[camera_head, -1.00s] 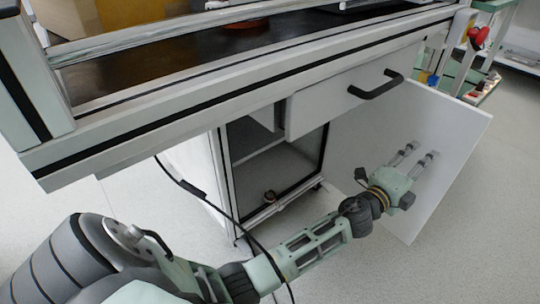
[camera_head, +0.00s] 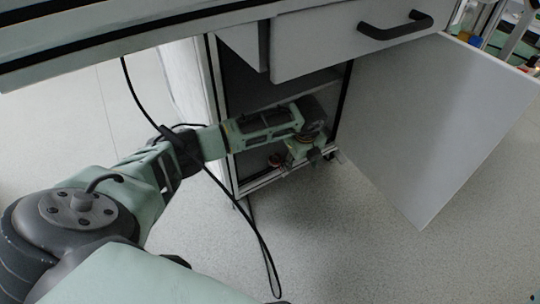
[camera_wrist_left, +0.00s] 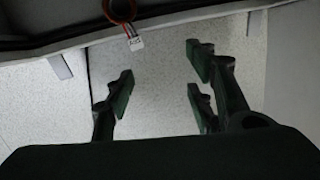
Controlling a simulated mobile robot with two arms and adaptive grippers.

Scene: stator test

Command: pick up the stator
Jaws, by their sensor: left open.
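The stator (camera_head: 275,160) shows in the head view as a small reddish and dark round part on the cabinet floor, near its front edge. In the left wrist view an orange-red ring (camera_wrist_left: 122,10), likely the stator, is cut by the top edge, with wires and a small white connector (camera_wrist_left: 136,43) hanging over the cabinet's edge. My left gripper (camera_head: 312,157) is at the cabinet opening, just right of the stator. In the left wrist view its dark green fingers (camera_wrist_left: 160,85) are spread and empty, with floor between them. My right gripper is out of view.
The cabinet's white door (camera_head: 440,120) stands open at the right. A black cable (camera_head: 225,190) hangs in front of the cabinet. The floor (camera_head: 370,250) in front is clear.

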